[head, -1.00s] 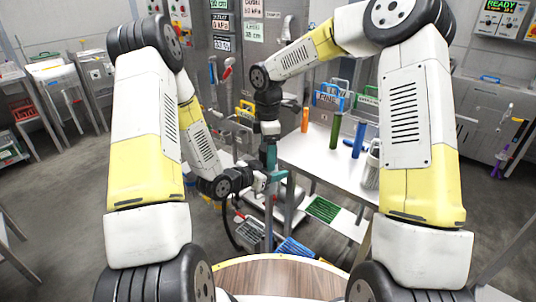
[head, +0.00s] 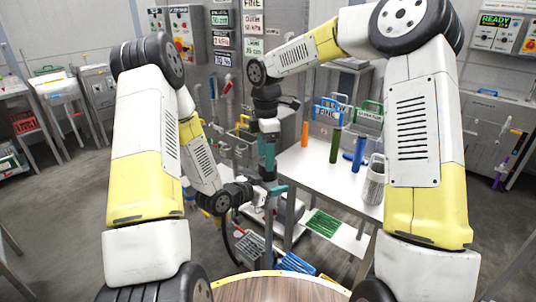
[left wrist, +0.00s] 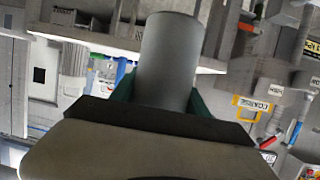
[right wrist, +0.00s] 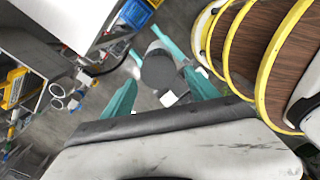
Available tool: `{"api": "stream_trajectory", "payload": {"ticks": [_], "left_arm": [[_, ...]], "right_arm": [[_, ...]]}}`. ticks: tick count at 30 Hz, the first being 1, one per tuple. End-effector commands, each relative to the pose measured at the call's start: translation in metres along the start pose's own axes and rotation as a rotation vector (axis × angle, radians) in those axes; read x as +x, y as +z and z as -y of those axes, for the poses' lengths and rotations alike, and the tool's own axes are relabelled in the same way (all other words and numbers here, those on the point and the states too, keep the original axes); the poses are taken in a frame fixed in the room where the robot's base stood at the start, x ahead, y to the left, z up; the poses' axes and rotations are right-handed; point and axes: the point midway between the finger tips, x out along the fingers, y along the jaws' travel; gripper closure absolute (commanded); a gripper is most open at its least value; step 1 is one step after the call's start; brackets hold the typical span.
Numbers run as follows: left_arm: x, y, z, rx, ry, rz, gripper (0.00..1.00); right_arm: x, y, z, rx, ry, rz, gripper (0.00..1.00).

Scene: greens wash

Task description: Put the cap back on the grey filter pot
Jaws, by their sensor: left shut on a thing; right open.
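My left gripper (head: 270,190) is the lower one, with its teal fingers shut on a plain grey cylinder (left wrist: 168,55), likely the grey filter pot. My right gripper (head: 267,165) is just above it, pointing down. In the right wrist view its teal fingers (right wrist: 143,57) are open. A dark grey round end (right wrist: 158,72) shows between them; I cannot tell whether it is the pot's end or the cap, or whether the fingers touch it. No separate cap can be made out.
A white table (head: 305,163) at right holds orange (head: 305,134), green (head: 335,146) and blue (head: 359,155) cylinders and a pale perforated jug (head: 373,184). Green (head: 324,222) and blue (head: 296,263) racks sit lower. My wood-topped base is at the bottom.

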Motion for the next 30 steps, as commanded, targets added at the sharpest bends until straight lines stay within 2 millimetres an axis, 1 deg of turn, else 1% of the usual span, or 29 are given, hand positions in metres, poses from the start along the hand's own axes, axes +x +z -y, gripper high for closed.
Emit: {"api": "stream_trajectory", "payload": {"ticks": [1,4,5,12,16,26,30], "left_arm": [[0.000,-0.001,0.000,0.001,0.000,-0.001,1.00],[0.000,-0.001,0.000,0.001,0.000,-0.001,1.00],[0.000,-0.001,0.000,0.001,0.000,-0.001,1.00],[0.000,-0.001,0.000,0.001,0.000,-0.001,1.00],[0.000,-0.001,0.000,0.001,0.000,-0.001,1.00],[0.000,-0.001,0.000,0.001,0.000,-0.001,1.00],[0.000,-0.001,0.000,0.001,0.000,-0.001,1.00]], "right_arm": [[-0.006,-0.004,0.001,-0.049,0.001,-0.006,0.32],[-0.014,-0.009,0.003,-0.151,-0.006,-0.010,0.32],[-0.013,-0.007,0.003,-0.155,-0.013,-0.008,0.32],[-0.023,0.004,0.000,-0.201,-0.010,0.003,0.32],[-0.026,0.007,-0.001,-0.207,-0.006,0.007,0.32],[-0.025,0.007,-0.001,-0.208,-0.006,0.008,0.32],[-0.015,0.007,-0.001,-0.208,-0.008,0.006,0.32]]}}
